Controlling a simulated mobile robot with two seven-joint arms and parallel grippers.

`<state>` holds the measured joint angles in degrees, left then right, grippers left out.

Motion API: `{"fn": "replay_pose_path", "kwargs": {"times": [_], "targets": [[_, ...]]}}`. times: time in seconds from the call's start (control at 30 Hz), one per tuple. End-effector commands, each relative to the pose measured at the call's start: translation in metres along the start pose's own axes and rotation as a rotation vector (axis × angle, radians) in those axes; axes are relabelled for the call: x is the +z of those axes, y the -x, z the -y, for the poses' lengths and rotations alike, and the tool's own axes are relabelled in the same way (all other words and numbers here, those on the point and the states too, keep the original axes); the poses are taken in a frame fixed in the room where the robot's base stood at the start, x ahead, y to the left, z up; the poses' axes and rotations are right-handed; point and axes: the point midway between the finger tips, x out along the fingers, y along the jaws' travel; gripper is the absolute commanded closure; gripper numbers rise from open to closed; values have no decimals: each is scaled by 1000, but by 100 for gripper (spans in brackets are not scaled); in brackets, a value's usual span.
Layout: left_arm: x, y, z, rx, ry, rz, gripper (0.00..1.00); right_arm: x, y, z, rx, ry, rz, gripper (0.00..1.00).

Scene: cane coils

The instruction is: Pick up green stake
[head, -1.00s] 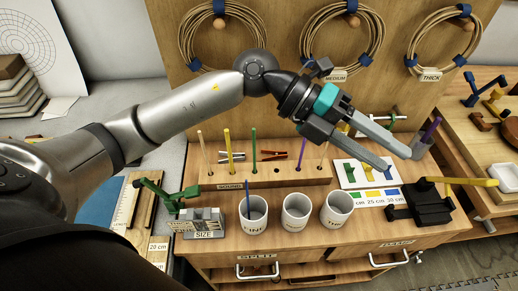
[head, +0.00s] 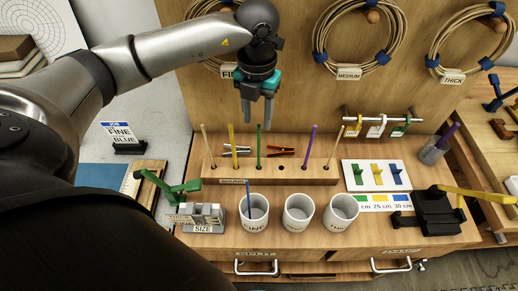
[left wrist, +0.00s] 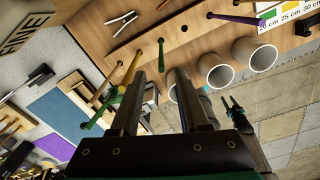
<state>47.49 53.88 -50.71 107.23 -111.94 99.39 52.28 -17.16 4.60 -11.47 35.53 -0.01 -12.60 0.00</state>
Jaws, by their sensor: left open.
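The green stake (head: 259,148) stands upright in a hole of the wooden stake block (head: 215,176), between a yellow stake (head: 232,146) and a purple stake (head: 309,148). My left gripper (head: 257,124) points down above the block, right over the green stake's top, open and empty. In the left wrist view, the green stake (left wrist: 161,55) shows just beyond the gap between the two open fingers (left wrist: 160,74). I cannot tell whether the fingers touch it.
White cups (head: 298,212) stand in front of the block, one holding a blue stake (head: 248,197). A green clamp tool (head: 172,190) is at the left, a black tool with a yellow lever (head: 436,212) at the right. Cane coils (head: 358,35) hang on the board behind.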

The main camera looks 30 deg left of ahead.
Motion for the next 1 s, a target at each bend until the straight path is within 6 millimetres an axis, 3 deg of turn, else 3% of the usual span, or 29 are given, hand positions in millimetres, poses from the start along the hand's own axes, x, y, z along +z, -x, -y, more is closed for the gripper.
{"fn": "replay_pose_path", "kwargs": {"times": [0.1,0.37,0.7,1.0], "targets": [[-1,-22,1,-2,-2,-3,54,0,0,0,0,0,1,50],[0,-42,1,-3,-2,-1,54,0,1,0,0,0,1,50],[2,-87,2,-3,-3,-1,54,0,4,0,0,0,1,50],[3,-90,2,-3,-3,1,57,0,4,0,0,0,1,50]]}}
